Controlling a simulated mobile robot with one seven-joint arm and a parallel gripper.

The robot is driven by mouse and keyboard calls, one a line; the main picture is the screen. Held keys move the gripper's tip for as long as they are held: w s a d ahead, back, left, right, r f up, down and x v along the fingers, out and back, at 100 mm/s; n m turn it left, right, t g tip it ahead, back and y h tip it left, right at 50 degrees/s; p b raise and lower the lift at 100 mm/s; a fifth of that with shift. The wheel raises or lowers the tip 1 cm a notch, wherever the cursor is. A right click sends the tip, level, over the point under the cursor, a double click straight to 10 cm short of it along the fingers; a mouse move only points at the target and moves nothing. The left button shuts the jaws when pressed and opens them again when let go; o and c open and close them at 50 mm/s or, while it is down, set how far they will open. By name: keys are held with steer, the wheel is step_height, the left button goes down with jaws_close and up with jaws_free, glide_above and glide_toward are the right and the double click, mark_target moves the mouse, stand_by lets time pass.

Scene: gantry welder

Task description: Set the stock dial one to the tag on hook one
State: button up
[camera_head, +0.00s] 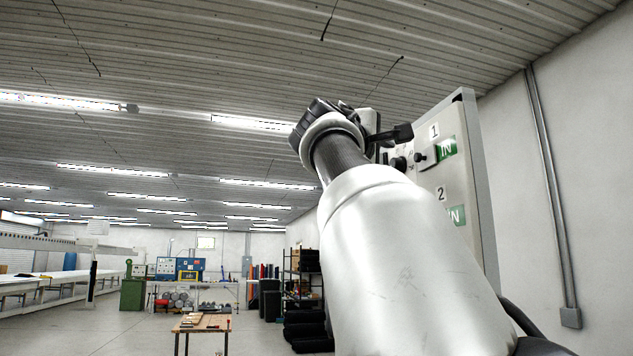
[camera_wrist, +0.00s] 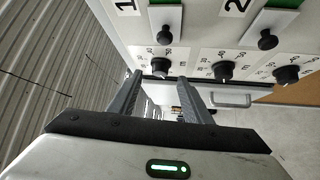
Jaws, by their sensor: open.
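A light panel stands on the right in the head view (camera_head: 465,170), marked 1 and 2. In the wrist view, a black dial knob (camera_wrist: 161,66) with a numbered scale sits below the 1 mark. A similar dial (camera_wrist: 223,70) is below the 2. My gripper (camera_wrist: 160,77) is open, its two fingers apart with the first dial just beyond and between their tips; contact cannot be told. In the head view my gripper (camera_head: 396,138) is at the panel's upper left, partly hidden by my arm. No hook or hanging tag can be made out.
A white plate with a black knob (camera_wrist: 166,32) is above the first dial; another knob (camera_wrist: 267,39) is beside the 2. A third dial (camera_wrist: 287,74) is at right. A drawer-like handle (camera_wrist: 232,100) lies below. A worktable (camera_head: 203,323) stands far off on open floor.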

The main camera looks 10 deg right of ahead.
mark_target(397, 165)
steer(key=p+x, duration=0.2)
steer(key=x, duration=0.2)
steer(key=shift+w+d, duration=0.25)
steer(key=shift+w, duration=0.05)
steer(key=c, duration=1.1)
